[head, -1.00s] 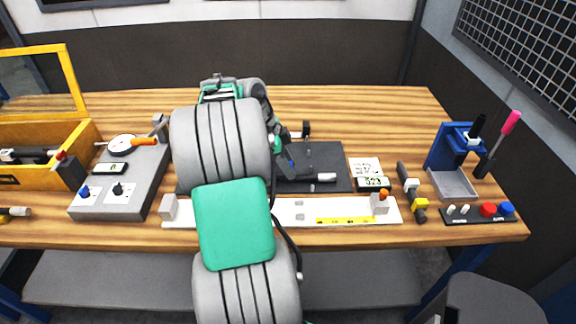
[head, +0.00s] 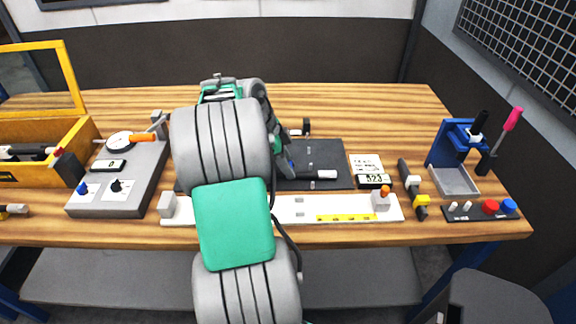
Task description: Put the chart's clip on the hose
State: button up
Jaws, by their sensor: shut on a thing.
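My gripper (head: 285,166) is over the left part of a dark mat (head: 325,155), mostly hidden behind my own grey and green arm. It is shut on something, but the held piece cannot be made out. A white card with small printed marks (head: 366,163), perhaps the chart, lies right of the mat. A dark rod with a white end (head: 320,175) lies on the mat just right of my gripper. I cannot tell which thing is the hose, and no clip shows clearly.
A white strip with a yellow scale (head: 345,217) runs along the front. A grey instrument box (head: 122,190) and yellow case (head: 75,140) stand left. A blue stand (head: 452,145), dark tool with yellow part (head: 421,200) and knob strip (head: 480,212) stand right. The back is clear.

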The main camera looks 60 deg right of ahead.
jog(key=shift+f+b, duration=0.6)
jog(key=shift+f, duration=0.1)
jog(key=o, duration=1)
jog(key=shift+o, duration=0.2)
jog(key=shift+r, duration=0.1)
jog(key=shift+r+p, duration=2.9)
jog(key=shift+r, duration=0.6)
